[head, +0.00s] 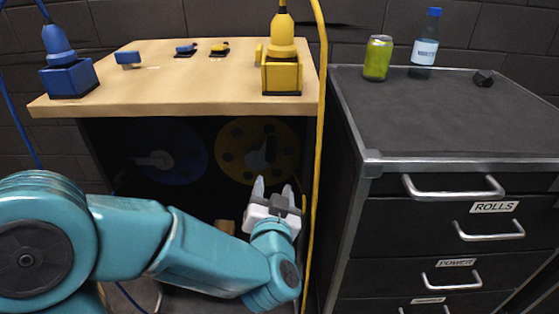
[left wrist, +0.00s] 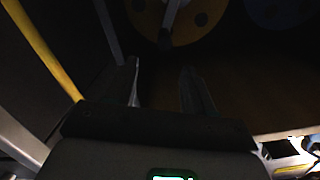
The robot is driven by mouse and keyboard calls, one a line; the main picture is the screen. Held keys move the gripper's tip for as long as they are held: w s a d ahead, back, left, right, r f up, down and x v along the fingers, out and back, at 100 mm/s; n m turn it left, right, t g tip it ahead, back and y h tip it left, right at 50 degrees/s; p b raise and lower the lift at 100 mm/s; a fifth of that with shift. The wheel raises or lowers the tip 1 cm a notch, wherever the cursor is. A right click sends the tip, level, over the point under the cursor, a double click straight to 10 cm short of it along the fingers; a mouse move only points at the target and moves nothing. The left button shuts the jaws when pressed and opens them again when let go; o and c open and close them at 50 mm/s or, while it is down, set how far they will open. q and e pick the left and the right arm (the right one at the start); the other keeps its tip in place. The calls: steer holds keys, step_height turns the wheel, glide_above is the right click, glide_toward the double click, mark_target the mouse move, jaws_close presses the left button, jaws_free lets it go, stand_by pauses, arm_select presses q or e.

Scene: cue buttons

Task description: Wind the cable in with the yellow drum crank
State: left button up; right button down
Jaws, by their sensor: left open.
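The yellow drum (head: 232,152) sits in shadow under the wooden table, right of the blue drum. Its grey crank (head: 262,155) stands out from the drum's face. In the left wrist view the yellow drum (left wrist: 207,22) and its crank (left wrist: 170,18) show at the top, beyond the fingertips. My left gripper (head: 272,184) is open and empty, below the crank in the head view. Its fingers (left wrist: 159,72) look apart from the crank. The yellow cable (head: 319,130) hangs down right of the gripper. My right gripper is not in view.
The blue drum (head: 167,152) has its own crank. Blue and yellow fixtures (head: 282,75) stand on the table (head: 180,85). A dark drawer cabinet (head: 440,120) at the right carries a green can (head: 377,58) and a bottle (head: 424,50). Its side limits room beside the cable.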

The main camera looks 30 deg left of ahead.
mark_target(271, 149)
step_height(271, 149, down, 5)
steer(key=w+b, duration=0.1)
steer(key=b, duration=0.2)
arm_select(q)
steer(key=shift+n+t+y, duration=0.3)
steer(key=shift+n+t, duration=0.1)
steer(key=p+x, duration=0.5)
steer(key=x, duration=0.2)
steer(key=p+x, duration=0.5)
steer(key=x, duration=0.2)
steer(key=shift+s+a+f, duration=0.15)
steer(key=shift+a, duration=0.15)
steer(key=shift+w+a, duration=0.35)
steer(key=shift+w, duration=0.3)
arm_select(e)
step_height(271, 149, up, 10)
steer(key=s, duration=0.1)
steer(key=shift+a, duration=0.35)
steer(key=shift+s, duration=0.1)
arm_select(q)
jaws_close()
